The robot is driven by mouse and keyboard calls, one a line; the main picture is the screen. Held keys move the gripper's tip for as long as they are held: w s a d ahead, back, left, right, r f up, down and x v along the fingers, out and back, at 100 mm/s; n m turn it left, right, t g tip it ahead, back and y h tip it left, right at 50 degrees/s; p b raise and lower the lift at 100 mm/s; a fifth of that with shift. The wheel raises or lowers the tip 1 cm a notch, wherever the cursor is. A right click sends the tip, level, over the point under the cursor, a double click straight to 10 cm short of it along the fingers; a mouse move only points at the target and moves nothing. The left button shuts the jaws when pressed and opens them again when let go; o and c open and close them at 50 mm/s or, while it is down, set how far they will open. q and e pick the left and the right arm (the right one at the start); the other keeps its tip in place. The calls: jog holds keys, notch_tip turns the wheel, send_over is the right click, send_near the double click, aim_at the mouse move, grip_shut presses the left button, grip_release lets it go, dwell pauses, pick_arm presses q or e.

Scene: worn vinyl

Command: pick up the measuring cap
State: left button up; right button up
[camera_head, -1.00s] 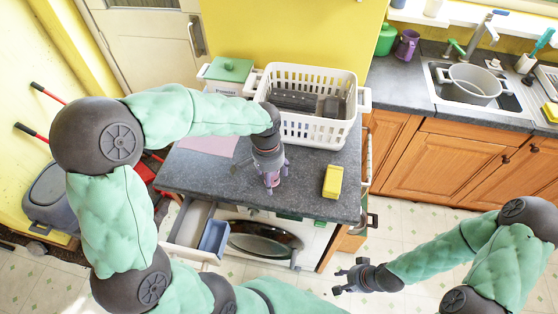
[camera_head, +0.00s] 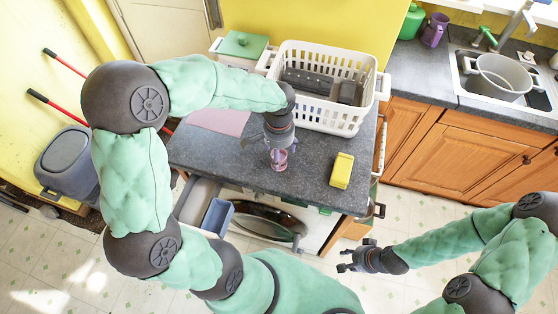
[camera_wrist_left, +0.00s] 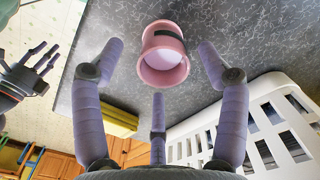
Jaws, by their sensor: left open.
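The measuring cap (camera_wrist_left: 163,55) is a small pink cup with a dark band, seen in the left wrist view on the grey speckled worktop. Its open rim faces my camera. In the head view the cap (camera_head: 279,158) shows as a bit of pink among the fingers of my left gripper (camera_head: 280,153). In the left wrist view that gripper (camera_wrist_left: 158,68) is open, its three purple fingers spread around the cap with gaps visible. My right gripper (camera_head: 356,258) is empty, fingers apart, out over the floor.
A white basket (camera_head: 325,115) stands behind the cap on the worktop (camera_head: 300,190). A yellow block (camera_head: 342,170) lies to the right. A pink sheet (camera_head: 218,121) and a green-lidded box (camera_head: 240,45) are at the left. Below, a drawer (camera_head: 198,203) stands open.

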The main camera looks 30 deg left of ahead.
pick_arm(q)
jog(key=f, duration=0.3)
jog(key=shift+w+a+f+b, duration=0.1)
jog(key=shift+w+f+b, duration=0.15)
jog(key=shift+b, duration=0.1)
jog(key=c, duration=1.3)
jog(key=shift+r, duration=0.1)
